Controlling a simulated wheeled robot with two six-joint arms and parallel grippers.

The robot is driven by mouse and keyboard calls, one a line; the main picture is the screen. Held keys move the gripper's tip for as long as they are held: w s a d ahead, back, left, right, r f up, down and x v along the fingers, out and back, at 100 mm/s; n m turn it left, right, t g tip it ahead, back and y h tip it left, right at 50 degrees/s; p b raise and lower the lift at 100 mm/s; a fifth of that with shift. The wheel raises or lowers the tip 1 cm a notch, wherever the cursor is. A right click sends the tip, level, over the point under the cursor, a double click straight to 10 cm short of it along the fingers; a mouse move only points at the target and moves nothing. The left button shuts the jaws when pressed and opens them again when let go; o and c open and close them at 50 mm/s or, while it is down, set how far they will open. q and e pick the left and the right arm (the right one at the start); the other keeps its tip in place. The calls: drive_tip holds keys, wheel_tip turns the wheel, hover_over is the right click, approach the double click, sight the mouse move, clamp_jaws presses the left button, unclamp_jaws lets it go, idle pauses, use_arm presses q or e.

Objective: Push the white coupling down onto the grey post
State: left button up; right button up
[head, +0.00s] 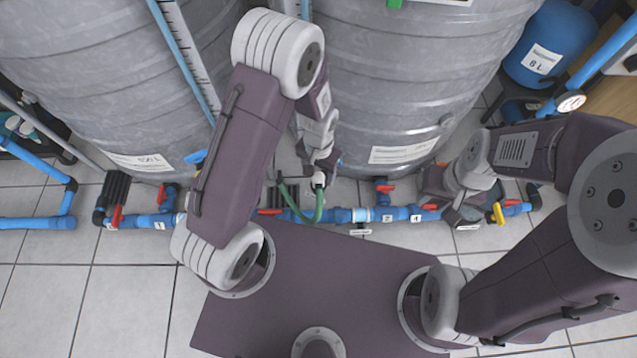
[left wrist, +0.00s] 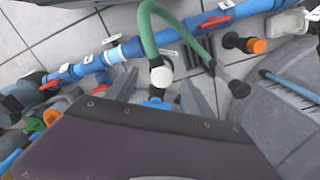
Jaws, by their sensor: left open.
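The white coupling (left wrist: 161,76) is a small round white piece at one end of a green hose (left wrist: 203,52). It lies between the spread fingers of my left gripper (left wrist: 163,90) in the left wrist view, with gaps on both sides. In the head view the white coupling (head: 319,179) shows just below my left gripper (head: 321,163). I cannot make out the grey post; whatever is under the coupling is hidden. My right gripper (head: 459,207) is low by the pipe at the right, and I cannot tell whether it is open.
A blue pipe (head: 390,214) with red valve handles (head: 430,207) runs along the floor beside the coupling. Two large grey tanks (head: 400,75) stand behind it. A yellow handle (head: 498,214) is close to my right gripper. An orange cap (left wrist: 257,46) shows in the wrist view.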

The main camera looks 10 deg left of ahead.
sight(318, 177)
use_arm(q)
drive_tip(key=shift+w+a+f+b, duration=0.1)
drive_tip(key=shift+w+f+b, duration=0.15)
drive_tip(key=shift+f+b, duration=1.1)
drive_tip(key=shift+w+a+f+b, duration=0.1)
drive_tip(key=shift+w+f+b, duration=0.1)
drive_tip(key=shift+f+b, duration=1.1)
drive_tip(key=shift+r, duration=0.2)
clamp_jaws()
